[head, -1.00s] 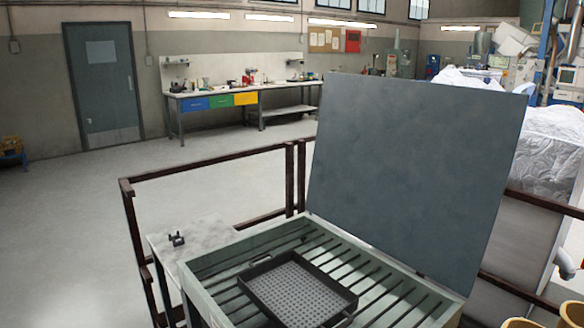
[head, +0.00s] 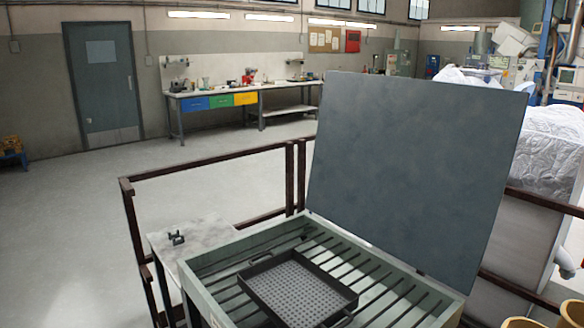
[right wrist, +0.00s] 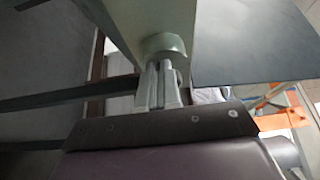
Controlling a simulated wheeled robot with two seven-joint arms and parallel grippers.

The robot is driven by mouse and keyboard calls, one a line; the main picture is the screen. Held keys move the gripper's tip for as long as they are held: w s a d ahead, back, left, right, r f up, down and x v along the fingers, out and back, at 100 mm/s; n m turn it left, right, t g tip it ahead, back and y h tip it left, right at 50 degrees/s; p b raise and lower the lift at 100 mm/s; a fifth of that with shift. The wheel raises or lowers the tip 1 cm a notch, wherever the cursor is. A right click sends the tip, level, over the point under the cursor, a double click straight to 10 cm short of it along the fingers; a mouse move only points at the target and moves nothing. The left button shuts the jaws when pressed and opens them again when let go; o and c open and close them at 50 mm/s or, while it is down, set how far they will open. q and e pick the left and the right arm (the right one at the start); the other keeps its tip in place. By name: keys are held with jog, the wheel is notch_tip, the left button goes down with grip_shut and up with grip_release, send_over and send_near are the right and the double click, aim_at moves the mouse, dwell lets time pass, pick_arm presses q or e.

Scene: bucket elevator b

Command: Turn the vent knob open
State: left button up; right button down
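In the right wrist view, a pale green rounded knob (right wrist: 165,46) sits on the green box wall (right wrist: 150,18). I take it for the vent knob. My right gripper (right wrist: 162,66) points up at it, its two grey fingers close together and their tips at the knob's lower edge. Whether a thin part of the knob is between the tips is hidden. In the head view, the green slatted box (head: 186,283) has its large grey lid (head: 415,165) standing open. The knob and both grippers are out of the head view.
A black perforated tray (head: 298,288) lies on the slats. A small side table (head: 200,232) with a black fitting (head: 176,238) stands left of the box. A brown railing (head: 210,160) runs behind. Tan tubs (head: 572,312) show at the lower right.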

jog(key=shift+f, duration=0.1)
dwell(0.4)
jog(key=s+d, duration=0.3)
jog(key=s, duration=0.2)
jog(key=shift+p, duration=0.3)
jog(key=shift+d, duration=0.1)
jog(key=shift+w+a+r+p, duration=0.2)
jog(key=shift+w+a+p, duration=0.7)
jog(key=shift+w+p, duration=0.25)
jog(key=shift+w+a+r+p, duration=0.15)
jog(key=shift+w+a+p, duration=0.8)
jog(key=shift+w, duration=0.3)
jog(key=shift+w+d, duration=0.15)
jog(key=shift+d, duration=0.1)
